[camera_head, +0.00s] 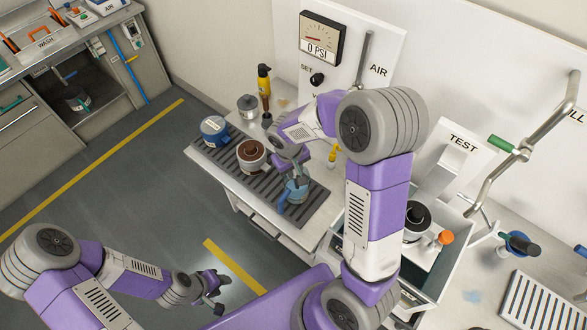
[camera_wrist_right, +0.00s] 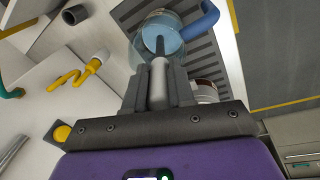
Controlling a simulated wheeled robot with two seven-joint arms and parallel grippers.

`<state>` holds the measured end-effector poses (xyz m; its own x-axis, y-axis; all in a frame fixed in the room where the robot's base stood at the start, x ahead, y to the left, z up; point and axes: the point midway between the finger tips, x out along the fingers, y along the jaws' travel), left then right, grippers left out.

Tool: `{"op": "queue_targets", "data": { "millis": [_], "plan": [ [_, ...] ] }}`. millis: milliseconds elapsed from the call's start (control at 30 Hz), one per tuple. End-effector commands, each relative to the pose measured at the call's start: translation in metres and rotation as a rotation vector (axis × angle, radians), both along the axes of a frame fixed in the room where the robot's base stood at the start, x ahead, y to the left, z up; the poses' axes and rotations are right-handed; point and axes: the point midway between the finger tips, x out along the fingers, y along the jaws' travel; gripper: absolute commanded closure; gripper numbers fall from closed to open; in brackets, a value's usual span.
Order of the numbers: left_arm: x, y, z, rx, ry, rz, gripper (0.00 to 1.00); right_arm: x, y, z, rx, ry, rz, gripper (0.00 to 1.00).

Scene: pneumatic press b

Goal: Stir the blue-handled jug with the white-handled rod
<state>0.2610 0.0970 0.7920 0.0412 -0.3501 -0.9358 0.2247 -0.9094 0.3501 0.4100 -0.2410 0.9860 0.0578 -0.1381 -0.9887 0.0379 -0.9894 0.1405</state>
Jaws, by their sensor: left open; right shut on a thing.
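The blue-handled jug (camera_head: 297,194) is a clear jug with blue contents. It stands at the right end of the dark slatted mat, its blue handle toward the front. In the right wrist view the jug (camera_wrist_right: 146,45) and its handle (camera_wrist_right: 200,27) lie beyond the fingers. My right gripper (camera_head: 291,158) is over the jug, shut on the white-handled rod (camera_wrist_right: 158,84). The rod's dark end points into the jug's mouth; how deep it reaches cannot be told. My left gripper (camera_head: 214,283) is open and empty, low over the floor at the front left.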

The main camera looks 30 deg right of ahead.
Motion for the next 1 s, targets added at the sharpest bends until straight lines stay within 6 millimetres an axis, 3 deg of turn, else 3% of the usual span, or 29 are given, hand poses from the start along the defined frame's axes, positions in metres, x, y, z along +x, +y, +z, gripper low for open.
{"op": "queue_targets", "data": {
  "millis": [1000],
  "plan": [
    [0.0000,0.0000,-0.0072,0.000,0.000,0.000,0.57,0.0000,0.0001,-0.0078,0.000,0.000,0.000,1.00]
  ]
}}
